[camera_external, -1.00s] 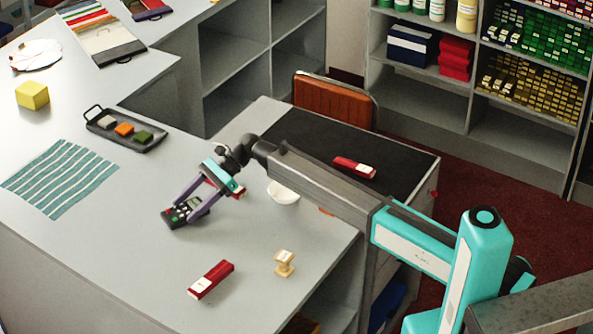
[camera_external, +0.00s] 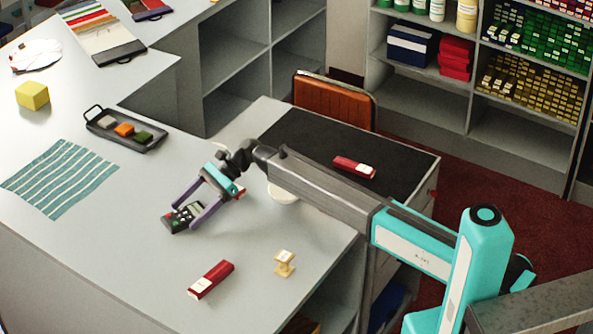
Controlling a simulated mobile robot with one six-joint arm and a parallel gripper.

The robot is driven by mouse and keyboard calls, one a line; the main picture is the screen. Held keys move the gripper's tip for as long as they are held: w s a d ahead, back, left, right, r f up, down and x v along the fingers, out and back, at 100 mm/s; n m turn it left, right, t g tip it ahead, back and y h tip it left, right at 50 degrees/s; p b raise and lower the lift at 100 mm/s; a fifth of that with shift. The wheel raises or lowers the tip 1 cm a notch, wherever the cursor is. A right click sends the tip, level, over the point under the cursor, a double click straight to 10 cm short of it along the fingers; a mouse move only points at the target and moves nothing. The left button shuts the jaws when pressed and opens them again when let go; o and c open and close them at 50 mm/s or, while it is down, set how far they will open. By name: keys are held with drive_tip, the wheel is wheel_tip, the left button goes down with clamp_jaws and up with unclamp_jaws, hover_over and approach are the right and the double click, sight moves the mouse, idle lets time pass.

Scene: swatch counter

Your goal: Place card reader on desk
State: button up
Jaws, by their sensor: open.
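The card reader (camera_external: 182,217) is a small dark keypad device with a screen and red and green keys. It lies on the grey counter top (camera_external: 120,240), left of centre. My gripper (camera_external: 193,211) has purple fingers and a teal body. Its fingers are spread apart, one on either side of the card reader. I cannot tell whether the fingers touch it. A dark desk surface (camera_external: 300,140) lies right of the counter, behind my arm.
A red box (camera_external: 211,279) and a small wooden stamp-like piece (camera_external: 285,263) lie at the front. A white bowl (camera_external: 282,194) is partly behind my arm. A black tray (camera_external: 126,131) holds coloured samples. Another red box (camera_external: 354,167) lies on the dark surface.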

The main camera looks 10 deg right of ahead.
sight(203, 206)
drive_tip(key=shift+r, duration=0.1)
drive_tip(key=b+v, duration=0.2)
drive_tip(key=v, duration=1)
drive_tip(key=shift+b, duration=0.35)
drive_tip(key=shift+o, duration=0.5)
drive_tip(key=shift+w+d+b, duration=0.3)
drive_tip(key=shift+d+b, duration=0.1)
drive_tip(key=shift+d, duration=0.05)
drive_tip(key=shift+w+d+r, duration=0.15)
drive_tip(key=shift+d+r, duration=0.15)
drive_tip(key=shift+d, duration=0.05)
drive_tip(key=shift+a, duration=0.1)
drive_tip(key=shift+p+x, duration=0.9)
drive_tip(key=shift+x, duration=3.4)
